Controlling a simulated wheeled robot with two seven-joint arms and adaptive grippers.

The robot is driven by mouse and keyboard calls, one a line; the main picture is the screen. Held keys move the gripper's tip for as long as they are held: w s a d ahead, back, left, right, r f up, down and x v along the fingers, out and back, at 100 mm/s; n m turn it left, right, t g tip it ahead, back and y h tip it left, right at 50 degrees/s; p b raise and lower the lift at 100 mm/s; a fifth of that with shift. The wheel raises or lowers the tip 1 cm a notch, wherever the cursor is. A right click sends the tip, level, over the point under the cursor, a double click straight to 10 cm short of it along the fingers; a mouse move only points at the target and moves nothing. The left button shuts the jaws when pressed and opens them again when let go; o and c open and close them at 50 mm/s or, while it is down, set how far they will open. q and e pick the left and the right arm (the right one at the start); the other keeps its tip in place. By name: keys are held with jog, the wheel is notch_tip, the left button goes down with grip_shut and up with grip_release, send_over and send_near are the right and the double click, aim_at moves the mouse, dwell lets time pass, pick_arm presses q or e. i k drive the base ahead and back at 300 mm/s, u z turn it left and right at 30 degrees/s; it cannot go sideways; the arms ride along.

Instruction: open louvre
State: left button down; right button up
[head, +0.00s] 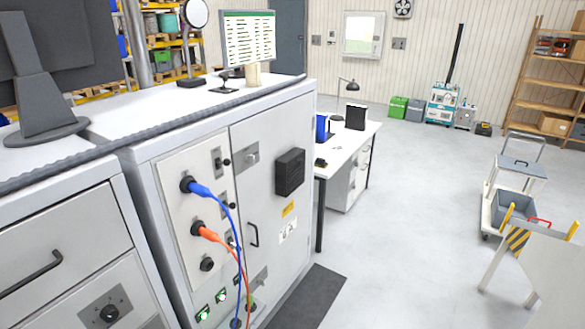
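A grey cabinet stands at left centre in the head view. Its door panel (272,225) looks closed and carries a black box-like fitting (290,172) with a ridged face, which may be the louvre. I cannot tell whether its slats are open or shut. A black handle (254,235) sits below and left of it on the same door. A small grey latch plate (251,154) is to its left. Neither of my grippers shows in this view.
A blue cable (224,200) and an orange cable (240,258) hang from sockets on the cabinet's left panel. A dark mat (307,299) lies before the cabinet.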

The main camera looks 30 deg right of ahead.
aim_at(291, 166)
jog(key=z, duration=1.4)
jog(key=i, duration=1)
